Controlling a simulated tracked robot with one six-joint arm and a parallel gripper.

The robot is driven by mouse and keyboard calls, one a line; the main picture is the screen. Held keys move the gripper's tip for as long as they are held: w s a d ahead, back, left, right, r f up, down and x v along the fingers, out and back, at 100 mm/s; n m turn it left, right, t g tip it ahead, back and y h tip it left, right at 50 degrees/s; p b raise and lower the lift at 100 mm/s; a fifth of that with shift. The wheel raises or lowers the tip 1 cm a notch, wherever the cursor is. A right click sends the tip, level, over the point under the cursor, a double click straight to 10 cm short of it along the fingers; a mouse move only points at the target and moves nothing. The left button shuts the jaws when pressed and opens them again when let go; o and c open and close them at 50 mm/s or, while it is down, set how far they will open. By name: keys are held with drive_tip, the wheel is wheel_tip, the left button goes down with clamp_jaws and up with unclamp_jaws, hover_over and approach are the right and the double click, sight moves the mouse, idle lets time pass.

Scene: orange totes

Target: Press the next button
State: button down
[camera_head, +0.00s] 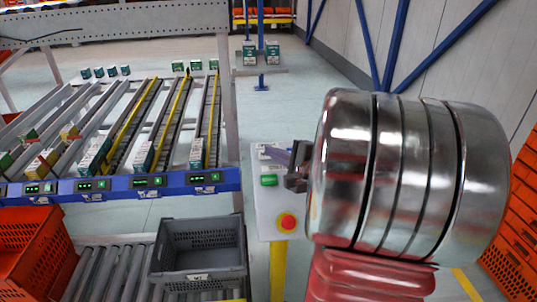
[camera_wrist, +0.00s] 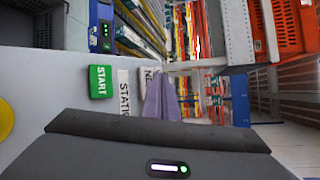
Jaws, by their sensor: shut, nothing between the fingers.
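The control panel (camera_head: 264,215) stands on a yellow post, left of my arm in the head view. Its pale face (camera_wrist: 45,85) fills the left of the wrist view. A white block marked "NE" (camera_wrist: 149,73), with the rest of its lettering hidden, sits beside a white "STATI…" label (camera_wrist: 124,92) and a green START button (camera_wrist: 101,81). My gripper (camera_head: 268,153) is shut and empty at the panel's upper part. Its purple-grey fingers (camera_wrist: 161,98) overlap the "NE" block in the wrist view; I cannot tell whether they touch it.
The green button (camera_head: 268,180) and a red stop button with a yellow surround (camera_head: 287,222) sit lower on the panel. A grey tote (camera_head: 203,281) is on rollers at the left. Flow racks (camera_head: 122,183) with boxes stand behind it. Orange crates (camera_head: 515,215) are at right.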

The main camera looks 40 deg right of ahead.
drive_tip(key=shift+w+f, duration=0.1)
drive_tip(key=shift+w+d+f, duration=0.15)
drive_tip(key=shift+w+d, duration=0.05)
drive_tip(key=shift+w+d+f, duration=0.15)
drive_tip(key=shift+w+f, duration=0.1)
drive_tip(key=shift+f, duration=0.1)
idle(1.2)
drive_tip(key=shift+s+a+r, duration=0.35)
drive_tip(key=shift+s+r, duration=0.15)
drive_tip(key=shift+r, duration=0.2)
drive_tip(key=s+a+r, duration=0.2)
drive_tip(key=s+r, duration=0.1)
drive_tip(key=r, duration=0.1)
drive_tip(key=shift+r, duration=0.3)
idle(0.7)
drive_tip(key=shift+a, duration=0.1)
idle(0.5)
